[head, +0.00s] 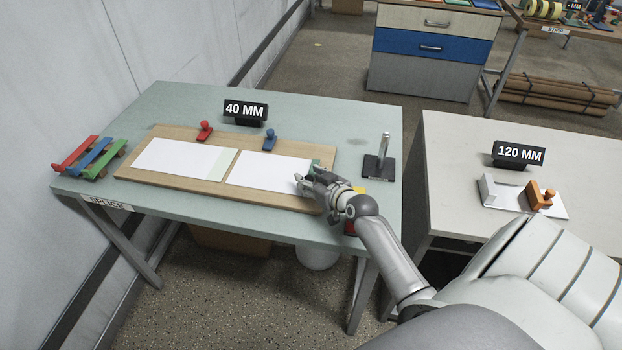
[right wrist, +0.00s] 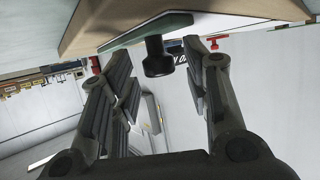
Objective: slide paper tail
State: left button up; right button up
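A wooden board (head: 200,187) lies on the splice table with two white sheets on it. The left paper (head: 175,160) ends in a pale green strip (head: 222,160). The right paper (head: 262,170) lies beside it across a narrow gap. My right gripper (head: 303,182) is over the right end of the right paper. A green piece (head: 316,163) shows just behind it, mostly hidden. In the right wrist view my right gripper (right wrist: 160,62) is open, and a black knob (right wrist: 157,50) on a green bar (right wrist: 148,30) appears between its fingers, apart from both. My left gripper is out of view.
A red knob (head: 205,130) and a blue knob (head: 269,140) stand at the board's back edge. The 40 MM sign (head: 245,112) is behind. Coloured strips (head: 90,158) lie at left. A metal post (head: 383,155) stands at right. The 120 MM table (head: 450,150) is farther right.

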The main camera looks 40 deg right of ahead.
jog(key=shift+r, duration=0.25)
notch_tip(320, 180, up, 10)
jog(key=shift+f, duration=0.25)
dwell(0.5)
